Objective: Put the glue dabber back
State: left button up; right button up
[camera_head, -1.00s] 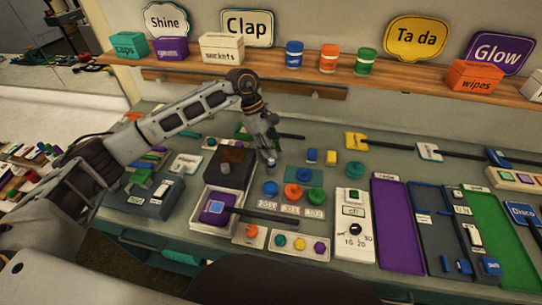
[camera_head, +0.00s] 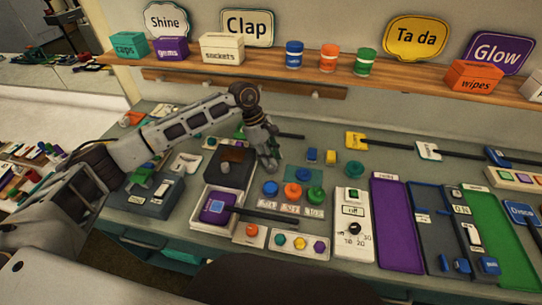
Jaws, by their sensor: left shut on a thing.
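My left gripper (camera_head: 268,160) reaches in from the left and points down over the bench, just right of a dark box with a brown patch on top (camera_head: 236,160). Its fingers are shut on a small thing. That thing is mostly hidden by the fingers, and I cannot make out its shape or confirm that it is the glue dabber. No other thing in view can be told for certain as the dabber. My right gripper is not in view.
Blue, orange and green round knobs (camera_head: 293,190) stand to the right. A purple mat (camera_head: 397,225) lies farther right, bare. A shelf (camera_head: 400,82) with boxes and jars runs behind.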

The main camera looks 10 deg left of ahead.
pick_arm(q)
jog(key=shift+f, duration=0.1)
jog(key=o, duration=0.6)
jog(key=shift+o, duration=1.3)
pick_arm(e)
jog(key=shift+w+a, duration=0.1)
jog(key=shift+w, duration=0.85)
